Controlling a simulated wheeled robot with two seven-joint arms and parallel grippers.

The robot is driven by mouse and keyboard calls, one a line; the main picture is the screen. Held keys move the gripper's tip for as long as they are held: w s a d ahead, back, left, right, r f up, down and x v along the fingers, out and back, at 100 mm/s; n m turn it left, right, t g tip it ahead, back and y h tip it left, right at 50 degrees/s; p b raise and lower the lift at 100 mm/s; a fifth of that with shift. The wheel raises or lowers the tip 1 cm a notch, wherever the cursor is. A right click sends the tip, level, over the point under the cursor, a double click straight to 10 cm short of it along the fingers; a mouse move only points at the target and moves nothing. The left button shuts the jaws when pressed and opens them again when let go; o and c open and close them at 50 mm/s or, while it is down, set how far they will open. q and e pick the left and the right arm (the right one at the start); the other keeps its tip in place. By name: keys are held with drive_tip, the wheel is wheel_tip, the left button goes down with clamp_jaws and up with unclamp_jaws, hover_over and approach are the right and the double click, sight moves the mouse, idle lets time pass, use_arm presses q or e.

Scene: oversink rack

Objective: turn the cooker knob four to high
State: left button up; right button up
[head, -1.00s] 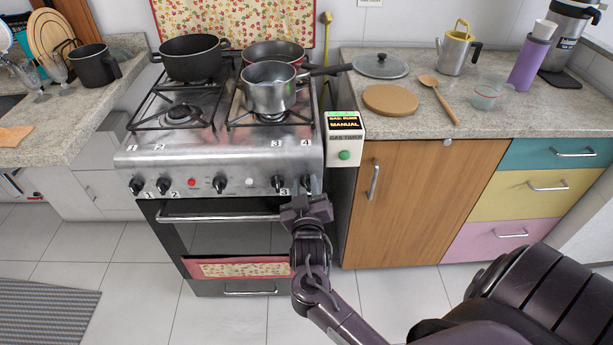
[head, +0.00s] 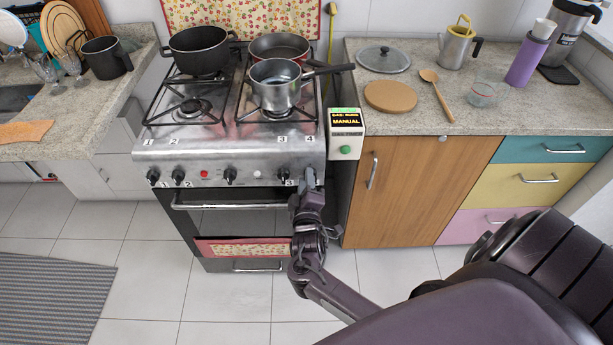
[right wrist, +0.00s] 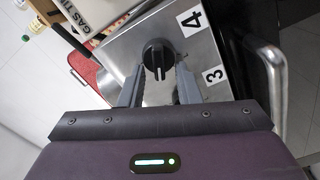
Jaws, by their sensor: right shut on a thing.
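Knob four (right wrist: 157,54) is a black round knob with a raised grip bar on the cooker's steel front panel, beside the "4" label (right wrist: 192,18) in the right wrist view. My right gripper (right wrist: 160,78) has one finger on each side of its grip bar and is shut on it. In the head view my right gripper (head: 309,183) is at the right end of the knob row and hides knob four. The cooker (head: 231,147) stands below the hob pans. I cannot read the knob's setting. My left gripper is not in view.
Knob three (head: 283,175) sits just left of my right gripper. The oven door handle (head: 225,206) runs below the knobs. A gas timer box (head: 346,125) stands to the right. A saucepan (head: 273,92) and other pans are on the hob.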

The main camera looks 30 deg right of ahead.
drive_tip(key=shift+n, duration=0.5)
drive_tip(key=o, duration=1)
drive_tip(key=shift+f, duration=0.1)
drive_tip(key=shift+c, duration=0.2)
drive_tip(key=v, duration=0.7)
drive_tip(key=shift+s+a, duration=0.25)
drive_tip(key=shift+s, duration=0.05)
